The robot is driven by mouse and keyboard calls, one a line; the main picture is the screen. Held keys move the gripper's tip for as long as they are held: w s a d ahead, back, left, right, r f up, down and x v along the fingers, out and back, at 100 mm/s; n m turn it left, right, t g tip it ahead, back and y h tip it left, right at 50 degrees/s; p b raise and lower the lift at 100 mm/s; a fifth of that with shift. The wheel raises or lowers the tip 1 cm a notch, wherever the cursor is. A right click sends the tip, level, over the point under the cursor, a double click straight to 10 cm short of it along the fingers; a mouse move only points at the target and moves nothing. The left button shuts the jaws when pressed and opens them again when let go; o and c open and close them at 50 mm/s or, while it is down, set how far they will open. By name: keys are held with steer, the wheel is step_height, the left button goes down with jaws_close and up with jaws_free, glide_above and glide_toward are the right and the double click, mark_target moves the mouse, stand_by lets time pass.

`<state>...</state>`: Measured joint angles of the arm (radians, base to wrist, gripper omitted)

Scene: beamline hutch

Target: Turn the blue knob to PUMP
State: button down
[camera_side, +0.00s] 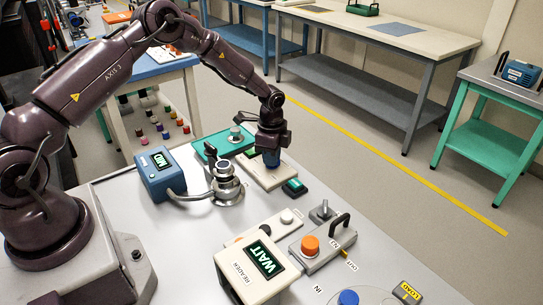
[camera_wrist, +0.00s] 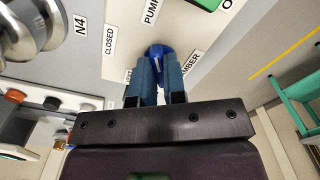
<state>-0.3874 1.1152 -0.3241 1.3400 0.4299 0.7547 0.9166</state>
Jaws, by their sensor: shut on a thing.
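The blue knob (camera_wrist: 157,51) sits on a pale panel (camera_wrist: 190,32) in the wrist view. My gripper (camera_wrist: 158,68) is shut on it, with one blue-grey finger on each side. A pale mark shows on the knob between the fingers, but I cannot tell which label it points to. The PUMP label (camera_wrist: 151,10) is beyond the knob, the CLOSED label (camera_wrist: 110,39) is to the left, and a label ending in "MBER" (camera_wrist: 189,67) is to the right. In the side view my gripper (camera_side: 271,161) points down over the panel (camera_side: 283,179) and hides most of the knob.
A steel fitting (camera_side: 227,185) stands close left of my gripper, beside a blue box with a lit display (camera_side: 160,175). A small dark device with a green top (camera_side: 294,186) lies right of the panel. The reader box showing WAIT (camera_side: 250,269) and an orange-knobbed block (camera_side: 318,244) are nearer.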

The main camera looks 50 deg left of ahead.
steer(key=shift+m, duration=0.4)
steer(key=shift+a, duration=0.1)
steer(key=c, duration=1.2)
jaws_free()
step_height(320, 180, up, 13)
